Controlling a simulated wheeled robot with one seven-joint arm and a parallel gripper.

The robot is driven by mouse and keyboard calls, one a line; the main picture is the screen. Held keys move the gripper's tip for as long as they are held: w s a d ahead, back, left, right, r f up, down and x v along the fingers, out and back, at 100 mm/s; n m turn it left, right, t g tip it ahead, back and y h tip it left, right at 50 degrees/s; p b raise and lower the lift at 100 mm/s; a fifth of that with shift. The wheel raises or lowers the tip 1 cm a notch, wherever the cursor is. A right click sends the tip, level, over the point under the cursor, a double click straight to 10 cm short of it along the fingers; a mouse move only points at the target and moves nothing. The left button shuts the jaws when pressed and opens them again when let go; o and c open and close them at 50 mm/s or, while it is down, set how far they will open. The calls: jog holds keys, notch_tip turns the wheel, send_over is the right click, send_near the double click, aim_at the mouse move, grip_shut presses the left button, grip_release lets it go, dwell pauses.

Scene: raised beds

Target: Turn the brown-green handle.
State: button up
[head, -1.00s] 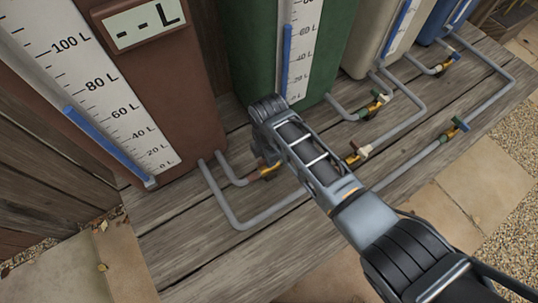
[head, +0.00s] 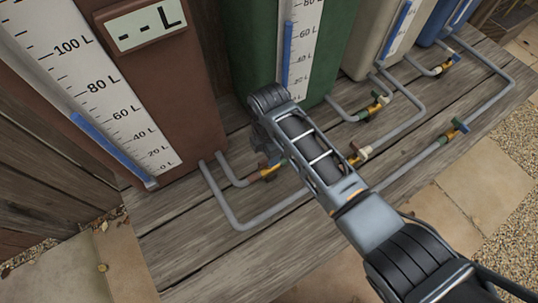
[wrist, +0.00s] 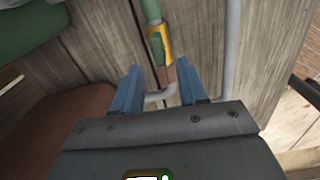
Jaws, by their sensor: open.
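The brown-green handle sits on a small yellow valve on the grey pipe between the brown and green tanks. In the head view the valve (head: 268,171) is partly hidden by my gripper (head: 262,145). In the wrist view the yellow valve body (wrist: 165,36) shows with a green piece (wrist: 157,50) along it and a brown piece (wrist: 167,75) below. Which part is the handle is hard to tell. My gripper (wrist: 159,70) is open, its two blue fingers on either side of the pipe line near the brown piece. Contact cannot be told.
The brown tank (head: 160,85) stands left and the green tank (head: 255,45) behind my arm. Beige (head: 365,40) and blue (head: 435,20) tanks stand further right. Other valves (head: 362,153) and grey pipes (head: 250,222) run close by over the wooden deck (head: 190,240).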

jog(key=shift+r, duration=2.1)
